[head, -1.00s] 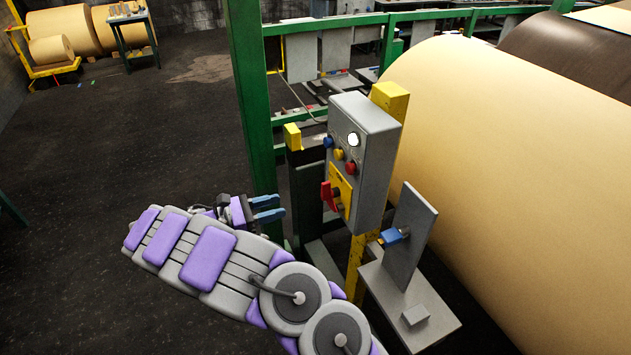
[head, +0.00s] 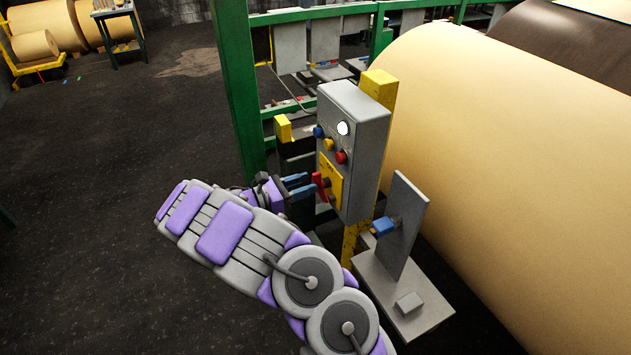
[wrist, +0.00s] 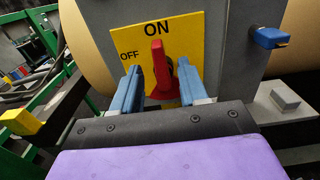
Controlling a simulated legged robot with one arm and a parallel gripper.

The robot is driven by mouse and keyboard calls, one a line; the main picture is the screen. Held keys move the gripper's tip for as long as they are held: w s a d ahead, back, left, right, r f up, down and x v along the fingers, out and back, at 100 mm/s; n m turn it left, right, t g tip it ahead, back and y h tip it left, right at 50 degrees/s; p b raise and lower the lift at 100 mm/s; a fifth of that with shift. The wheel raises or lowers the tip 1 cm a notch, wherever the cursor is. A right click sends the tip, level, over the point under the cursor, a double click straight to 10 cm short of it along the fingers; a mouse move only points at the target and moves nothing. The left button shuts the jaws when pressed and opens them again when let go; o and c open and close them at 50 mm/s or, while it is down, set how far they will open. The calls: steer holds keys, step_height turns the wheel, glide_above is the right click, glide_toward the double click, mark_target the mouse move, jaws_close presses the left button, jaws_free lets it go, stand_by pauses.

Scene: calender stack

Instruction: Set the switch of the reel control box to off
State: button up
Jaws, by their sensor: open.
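The grey reel control box (head: 360,135) stands on a yellow post, with a white lamp and blue, yellow and red buttons on its face. Its red switch handle (head: 319,187) sits on a yellow plate (head: 332,180) low on the box. In the wrist view the red switch (wrist: 158,68) points up at ON on the yellow plate (wrist: 190,32), with OFF to its upper left. My gripper (head: 303,185) is open, its blue fingers reaching the switch. In the wrist view the gripper (wrist: 160,88) has one finger on each side of the handle; contact is unclear.
A grey panel with a blue handle (head: 384,226) stands right of the box on a grey base (head: 400,300). A large tan paper roll (head: 490,150) fills the right side. A green post (head: 236,90) stands behind left. Dark floor is open at left.

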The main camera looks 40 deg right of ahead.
mark_target(316, 180)
steer(key=shift+x, duration=2.05)
jaws_close()
